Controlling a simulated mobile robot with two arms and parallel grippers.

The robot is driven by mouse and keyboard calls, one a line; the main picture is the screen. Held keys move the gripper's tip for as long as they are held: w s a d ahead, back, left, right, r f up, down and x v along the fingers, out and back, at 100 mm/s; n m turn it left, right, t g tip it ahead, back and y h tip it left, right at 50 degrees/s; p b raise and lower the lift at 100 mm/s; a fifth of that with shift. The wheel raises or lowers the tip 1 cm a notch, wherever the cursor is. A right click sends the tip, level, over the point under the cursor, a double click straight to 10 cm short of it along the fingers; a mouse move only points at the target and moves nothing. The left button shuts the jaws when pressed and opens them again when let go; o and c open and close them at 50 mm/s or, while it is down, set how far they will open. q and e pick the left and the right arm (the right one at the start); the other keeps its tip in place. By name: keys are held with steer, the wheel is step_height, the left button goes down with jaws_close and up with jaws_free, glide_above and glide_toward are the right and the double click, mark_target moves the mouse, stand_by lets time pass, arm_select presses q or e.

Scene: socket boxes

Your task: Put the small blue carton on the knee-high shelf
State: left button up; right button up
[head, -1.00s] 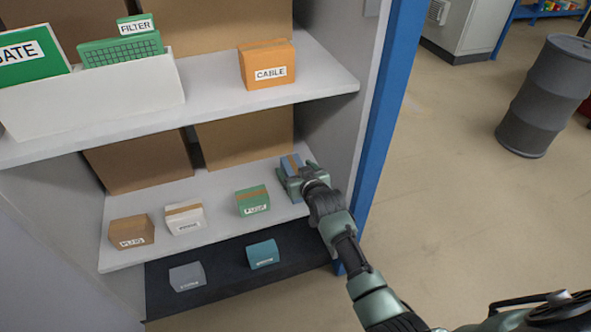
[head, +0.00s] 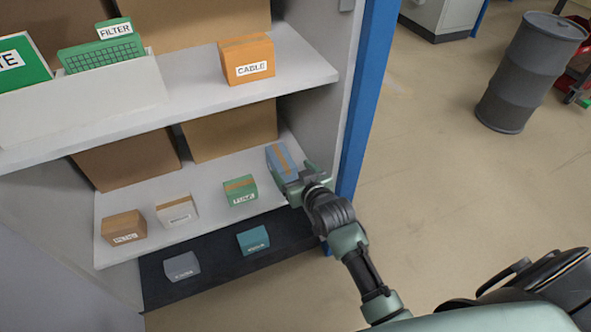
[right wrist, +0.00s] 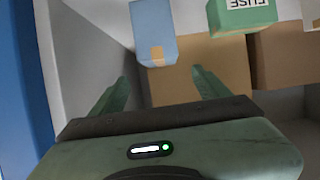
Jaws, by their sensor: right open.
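The small blue carton (head: 281,160) with a brown tape strip stands on the lower white shelf (head: 215,213), at its right end near the side wall. It also shows in the right wrist view (right wrist: 153,30), beyond and between the fingertips. My right gripper (head: 297,174) is open and empty, just in front of the carton at the shelf's front edge. In the right wrist view the open fingers (right wrist: 160,78) show a gap between them and the carton. My left gripper is not in view.
A green carton (head: 240,190), a white one (head: 177,210) and a brown one (head: 124,227) share that shelf. Grey (head: 181,266) and teal (head: 253,239) cartons sit below on a dark surface. The upper shelf (head: 200,90) overhangs. A blue post (head: 368,95) stands right of the gripper.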

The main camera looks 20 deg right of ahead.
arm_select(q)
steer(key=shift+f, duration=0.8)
arm_select(e)
steer(key=s+f+g, duration=0.3)
steer(key=s+f, duration=0.2)
steer(key=s, duration=0.5)
steer(key=s+f+n+g, duration=0.1)
steer(key=s+f+g, duration=0.3)
steer(key=s, duration=0.6)
steer(key=s+f+g, duration=0.3)
steer(key=s+f, duration=0.3)
steer(key=s, duration=0.4)
steer(key=shift+s+a+n+g, duration=0.25)
steer(key=shift+a+n+g, duration=0.05)
steer(key=shift+a, duration=0.1)
